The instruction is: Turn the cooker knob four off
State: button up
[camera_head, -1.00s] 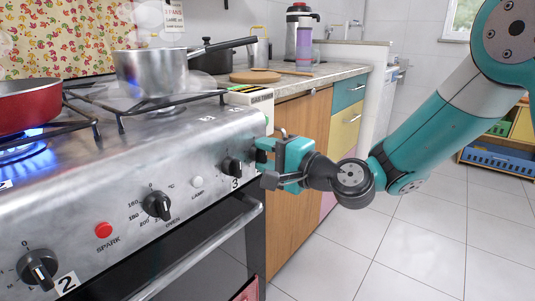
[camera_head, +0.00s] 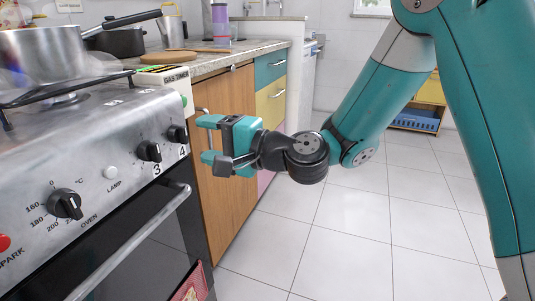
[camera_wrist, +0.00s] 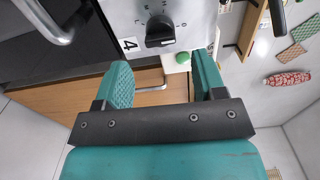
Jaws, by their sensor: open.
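Cooker knob four (camera_head: 177,135) is a black knob at the right end of the steel front panel, above a label "4". In the wrist view the knob (camera_wrist: 160,30) is just beyond the fingertips, with the "4" label beside it and its markings only partly readable. My gripper (camera_head: 205,139) is open and empty, to the right of the knob and apart from it. In the wrist view my gripper (camera_wrist: 160,62) has its two teal fingers spread, with the knob roughly in line with the gap.
Knob three (camera_head: 149,151) and the oven knob (camera_head: 65,205) sit left along the panel. The oven handle (camera_head: 130,245) juts out below. A gas timer (camera_head: 165,77) stands at the cooker's right edge. A saucepan (camera_head: 40,55) is on the hob. Tiled floor at right is clear.

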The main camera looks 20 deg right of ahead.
jog(key=b+v, duration=0.7)
jog(key=v, duration=0.5)
jog(key=shift+s+a, duration=0.1)
jog(key=shift+a, duration=0.05)
jog(key=s+a+f+n+g+h+p, duration=0.3)
jog(key=s+a+f+n+g, duration=0.15)
jog(key=s+n+g, duration=0.45)
jog(key=s+d+n+g+h+p, duration=0.2)
jog(key=s+d+n+h+p, duration=0.1)
jog(key=s+d+n+h, duration=0.5)
notch_tip(320, 180, up, 36)
jog(key=a+m+y+p, duration=0.1)
jog(key=a+m+p, duration=0.1)
jog(key=p, duration=3.4)
jog(key=shift+s, duration=0.2)
